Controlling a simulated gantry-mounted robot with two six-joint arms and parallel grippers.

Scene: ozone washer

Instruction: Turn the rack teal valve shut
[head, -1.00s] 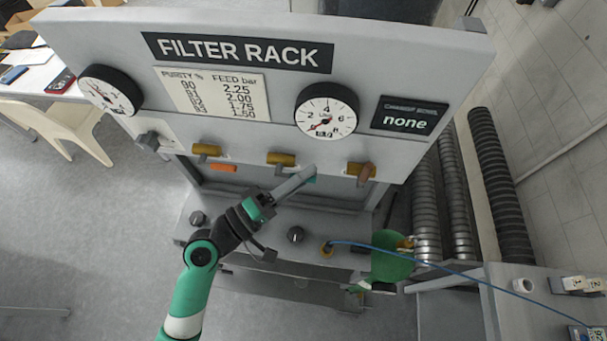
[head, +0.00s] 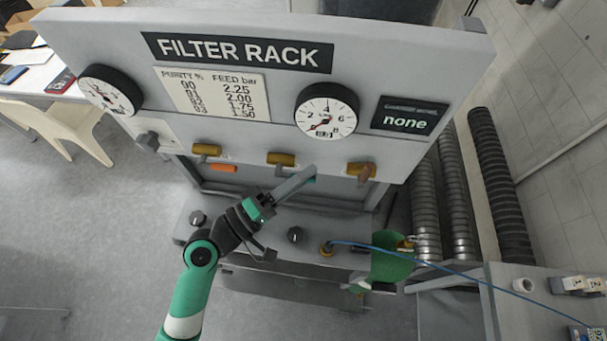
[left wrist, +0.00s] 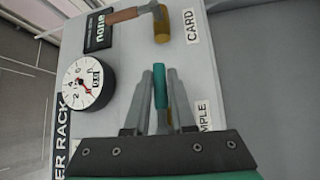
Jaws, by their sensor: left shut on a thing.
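The filter rack (head: 420,45) has three brass valves in a row under its panel. The teal valve handle (left wrist: 161,88) sits between my left gripper's fingers (left wrist: 160,95) in the left wrist view, pointing up the picture. The left valve has an orange handle (head: 224,168), and the right one a brown handle (head: 364,175). The teal valve's hub is mostly hidden. My right gripper is out of view.
A round gauge (head: 327,111) and a dark display reading "none" (head: 405,118) are above the right valve. A rounded green object (head: 390,262) and a blue hose (head: 455,269) lie low on the right. Black knobs (head: 296,234) sit on the lower ledge.

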